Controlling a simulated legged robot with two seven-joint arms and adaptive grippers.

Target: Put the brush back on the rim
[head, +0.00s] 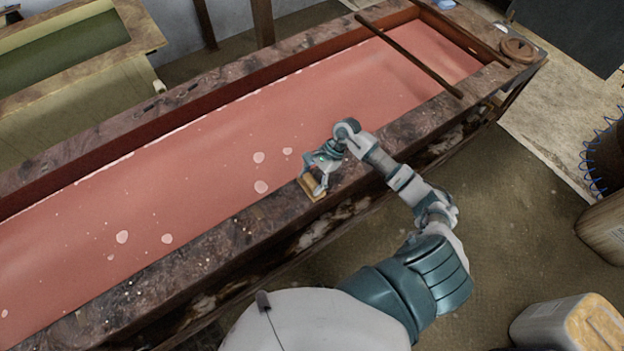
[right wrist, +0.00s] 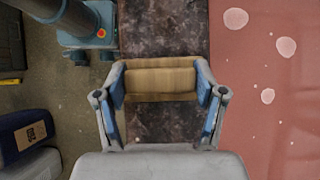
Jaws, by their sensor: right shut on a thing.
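The brush (head: 311,188) is a tan, wooden-looking block. My right gripper (head: 319,177) is shut on it, over the near rim (head: 220,248) of the long vat of pink-red liquid. In the right wrist view the brush (right wrist: 160,80) lies crosswise between the blue-padded fingers of the right gripper (right wrist: 161,88). The dark, mottled rim (right wrist: 162,28) shows behind and below it, with the pink liquid to the right. Whether the brush touches the rim or hangs just above it, I cannot tell. My left gripper is in neither view.
A thin dark rod (head: 410,55) lies across the vat at the far right, near a round brown lid (head: 518,49) on the corner. The near rim left of the gripper is clear. Containers (head: 570,322) stand on the floor at lower right.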

